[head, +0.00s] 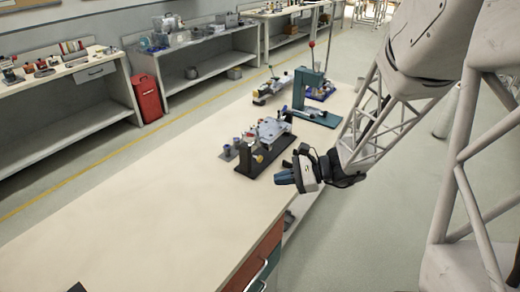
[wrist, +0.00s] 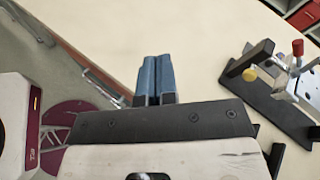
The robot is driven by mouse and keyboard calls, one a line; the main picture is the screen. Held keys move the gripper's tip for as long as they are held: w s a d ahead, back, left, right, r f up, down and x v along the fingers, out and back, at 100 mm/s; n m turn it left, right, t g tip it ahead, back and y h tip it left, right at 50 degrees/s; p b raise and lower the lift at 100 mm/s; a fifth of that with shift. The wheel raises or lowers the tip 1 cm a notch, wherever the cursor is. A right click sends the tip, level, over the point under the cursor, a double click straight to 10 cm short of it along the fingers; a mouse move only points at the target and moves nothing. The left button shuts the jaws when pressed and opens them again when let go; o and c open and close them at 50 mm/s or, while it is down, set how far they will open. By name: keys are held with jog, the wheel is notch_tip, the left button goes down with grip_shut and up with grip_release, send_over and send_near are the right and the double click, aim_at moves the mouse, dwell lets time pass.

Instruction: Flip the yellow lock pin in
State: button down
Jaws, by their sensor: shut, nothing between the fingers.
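The yellow lock pin (wrist: 249,74) has a round yellow head and sticks out from the near left side of a dark-based fixture (wrist: 280,110) at the right of the wrist view. In the head view the pin shows as a small yellow spot (head: 259,158) low on the fixture (head: 247,165). My gripper (head: 275,177) has blue fingers and hangs near the bench's right edge, in front of the fixture and apart from it. In the wrist view my gripper (wrist: 157,60) has its two blue fingers together with nothing between them. The pin is well to the right of the fingers.
A red knob (wrist: 298,47) stands up on the fixture. Farther along the bench (head: 130,225) are a teal press frame (head: 316,95) and another small device (head: 268,90). Small grey cylinders (head: 228,152) stand left of the fixture. The near bench top is mostly clear.

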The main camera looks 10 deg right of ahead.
aim_at(261, 160)
jog(key=w+d+f+m+t, duration=0.8)
jog(key=w+d+f+m, duration=0.1)
jog(key=d+m, duration=0.1)
jog(key=shift+t, duration=0.4)
jog(key=shift+w+a+f, duration=0.1)
jog(key=shift+w, duration=0.15)
jog(key=x, duration=1.2)
jog(key=shift+f, duration=0.2)
jog(key=shift+w+a+h, duration=0.3)
jog(key=shift+w+a, duration=0.2)
jog(key=shift+w, duration=0.1)
jog(key=shift+w+a, duration=0.1)
